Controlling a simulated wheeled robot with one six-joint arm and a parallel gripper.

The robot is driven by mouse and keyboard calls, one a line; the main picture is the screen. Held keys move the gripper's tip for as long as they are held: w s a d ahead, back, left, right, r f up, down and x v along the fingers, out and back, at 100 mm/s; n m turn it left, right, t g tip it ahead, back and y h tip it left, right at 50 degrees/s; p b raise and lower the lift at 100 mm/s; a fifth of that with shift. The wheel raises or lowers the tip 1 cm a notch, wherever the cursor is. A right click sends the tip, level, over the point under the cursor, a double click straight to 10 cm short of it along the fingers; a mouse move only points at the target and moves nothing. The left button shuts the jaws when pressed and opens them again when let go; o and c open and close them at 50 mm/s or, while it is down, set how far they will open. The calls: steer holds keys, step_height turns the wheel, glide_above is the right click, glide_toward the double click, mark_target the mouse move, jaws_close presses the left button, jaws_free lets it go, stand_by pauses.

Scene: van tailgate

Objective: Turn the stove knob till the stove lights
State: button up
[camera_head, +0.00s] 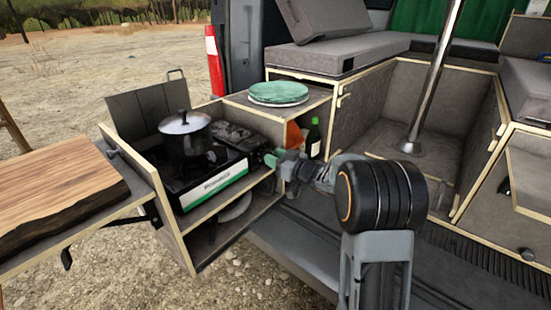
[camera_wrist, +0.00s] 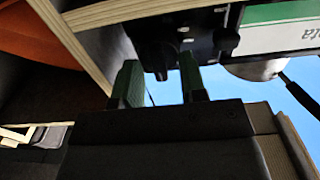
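The stove (camera_head: 212,187) is a black two-burner unit with a white and green label on its front, on the shelf of the pull-out kitchen box. No flame shows. In the wrist view the label (camera_wrist: 285,14) appears upside down, beside the stove's dark control panel. A black knob (camera_wrist: 158,52) stands out from that panel. My gripper (camera_wrist: 159,66) is open, its two green fingers apart with the knob between or just beyond their tips; I cannot tell whether they touch it. In the head view my gripper (camera_head: 272,160) is at the stove's right end, and the knob cannot be made out.
A black pot (camera_head: 186,143) with a lid sits on the stove's left side. Green plates (camera_head: 278,93) lie on the counter behind. A wooden board (camera_head: 60,190) lies at left.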

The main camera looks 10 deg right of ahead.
jaws_close()
stand_by(0.3)
steer(key=n+b, duration=0.6)
steer(key=n, duration=0.2)
steer(key=n+b, duration=0.6)
steer(key=n, duration=0.2)
steer(key=f+n+b, duration=0.1)
steer(key=n+b, duration=0.5)
steer(key=n, duration=0.2)
steer(key=shift+s+a, duration=0.15)
steer(key=shift+r+b, duration=0.15)
steer(key=shift+b, duration=0.2)
steer(key=shift+o, duration=0.3)
jaws_free()
